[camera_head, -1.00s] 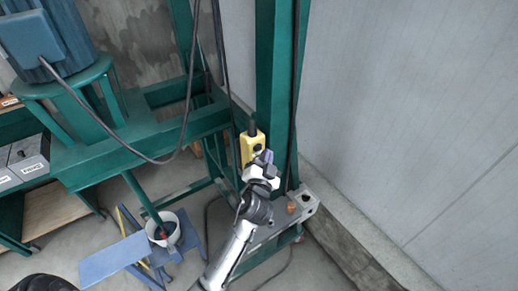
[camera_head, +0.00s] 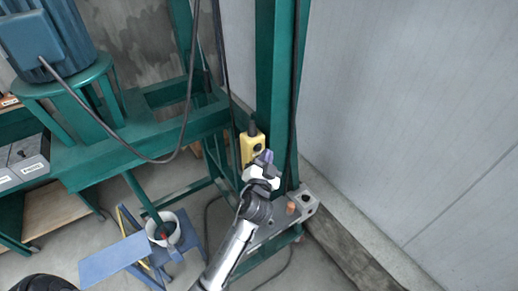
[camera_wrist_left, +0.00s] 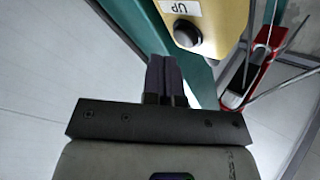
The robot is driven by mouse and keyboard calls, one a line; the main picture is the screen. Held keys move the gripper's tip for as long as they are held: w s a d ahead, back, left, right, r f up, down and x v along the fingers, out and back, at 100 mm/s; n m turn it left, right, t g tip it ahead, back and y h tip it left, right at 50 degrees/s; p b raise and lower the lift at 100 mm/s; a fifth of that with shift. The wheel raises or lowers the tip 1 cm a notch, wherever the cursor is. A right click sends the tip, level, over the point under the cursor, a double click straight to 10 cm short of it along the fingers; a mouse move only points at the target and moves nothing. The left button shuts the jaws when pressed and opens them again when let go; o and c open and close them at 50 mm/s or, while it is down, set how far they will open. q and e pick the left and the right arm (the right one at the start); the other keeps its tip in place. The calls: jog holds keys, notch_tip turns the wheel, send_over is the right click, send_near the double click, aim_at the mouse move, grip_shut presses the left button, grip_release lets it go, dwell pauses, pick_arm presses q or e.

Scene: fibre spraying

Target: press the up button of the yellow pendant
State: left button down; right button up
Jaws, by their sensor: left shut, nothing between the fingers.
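The yellow pendant (camera_head: 247,146) hangs by the green post in the head view, its lower part hidden behind my left gripper (camera_head: 266,158). In the left wrist view the pendant (camera_wrist_left: 232,14) is at the top, with a round black button (camera_wrist_left: 187,33) beside a white label reading UP (camera_wrist_left: 180,8). My left gripper (camera_wrist_left: 166,62) is shut with nothing between its fingers. Its dark fingertips show just below and left of the button in that view. I cannot tell whether they touch the pendant. My right gripper is not in view.
A green steel post (camera_head: 272,75) rises beside the pendant, with a grey wall (camera_head: 410,110) to the right. Dark cables (camera_head: 188,95) hang nearby.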

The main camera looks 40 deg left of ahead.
pick_arm(q)
jog(key=shift+a, duration=0.15)
jog(key=shift+w+a, duration=0.1)
jog(key=shift+a, duration=0.2)
dwell(0.5)
